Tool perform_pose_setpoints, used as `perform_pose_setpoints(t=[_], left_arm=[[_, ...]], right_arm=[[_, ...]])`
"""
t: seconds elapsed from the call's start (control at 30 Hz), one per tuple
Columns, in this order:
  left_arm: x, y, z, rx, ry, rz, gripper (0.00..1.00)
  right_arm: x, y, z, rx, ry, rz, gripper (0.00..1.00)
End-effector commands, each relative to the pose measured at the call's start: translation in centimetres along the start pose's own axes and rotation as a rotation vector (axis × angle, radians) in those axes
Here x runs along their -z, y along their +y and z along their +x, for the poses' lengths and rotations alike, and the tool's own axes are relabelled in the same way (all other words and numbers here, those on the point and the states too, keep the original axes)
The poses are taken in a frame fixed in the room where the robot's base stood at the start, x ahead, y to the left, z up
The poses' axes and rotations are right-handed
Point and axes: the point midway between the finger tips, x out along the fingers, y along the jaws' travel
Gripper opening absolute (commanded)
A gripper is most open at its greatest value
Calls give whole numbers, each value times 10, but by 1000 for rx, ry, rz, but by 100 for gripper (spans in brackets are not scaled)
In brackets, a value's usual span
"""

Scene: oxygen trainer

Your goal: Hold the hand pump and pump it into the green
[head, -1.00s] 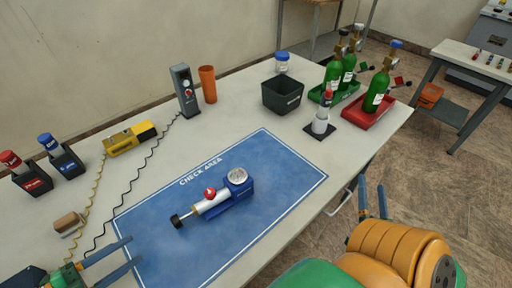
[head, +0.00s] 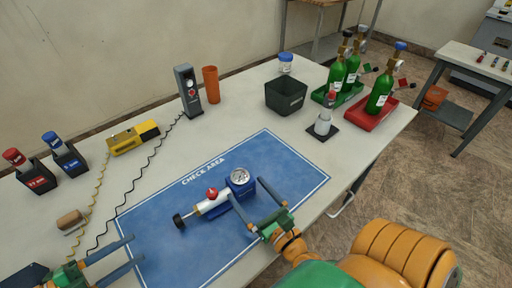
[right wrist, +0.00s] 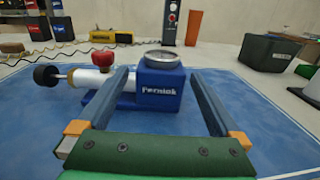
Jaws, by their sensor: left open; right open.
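The hand pump (head: 212,205) lies on the blue check area mat (head: 160,223). It has a white barrel, a black plunger knob at its left end, a red knob on top and a blue body with a round dial (head: 240,176). In the right wrist view the blue body (right wrist: 160,88) sits ahead, between the finger lines. My right gripper (head: 247,202) is open, its fingers near the right side of the blue body; contact cannot be told. My left gripper (head: 136,256) is open and empty over the mat's left edge. The dial's face is too small to read.
A dark bin (head: 286,96), a red tray (head: 372,118) with a green cylinder, a green tray with cylinders and a white bottle on a black pad (head: 323,124) stand at the right. A grey device (head: 188,92), orange cup (head: 210,85) and yellow device (head: 134,138) stand behind the mat.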

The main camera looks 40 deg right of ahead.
Motion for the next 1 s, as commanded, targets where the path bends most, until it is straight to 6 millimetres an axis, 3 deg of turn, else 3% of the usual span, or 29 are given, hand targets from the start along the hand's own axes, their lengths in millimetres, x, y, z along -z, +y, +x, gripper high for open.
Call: perform_pose_setpoints(t=[0.1, 0.23, 0.57, 0.9, 0.93, 1.0], left_arm=[[0, 0, 0, 0, 0, 0, 50], [0, 0, 0, 0, 0, 0, 50], [0, 0, 0, 0, 0, 0, 50], [0, 0, 0, 0, 0, 0, 50], [0, 0, 0, 0, 0, 0, 50], [0, 0, 0, 0, 0, 0, 50]], right_arm=[[-2, -1, 24, 3, -6, -2, 100], [-1, -1, 42, 4, -4, -5, 100], [0, -1, 48, 3, -2, -6, 97], [0, -1, 48, 3, -3, -7, 6], [0, -2, 48, 3, -3, -7, 0], [0, -2, 48, 3, -3, -7, 0]])
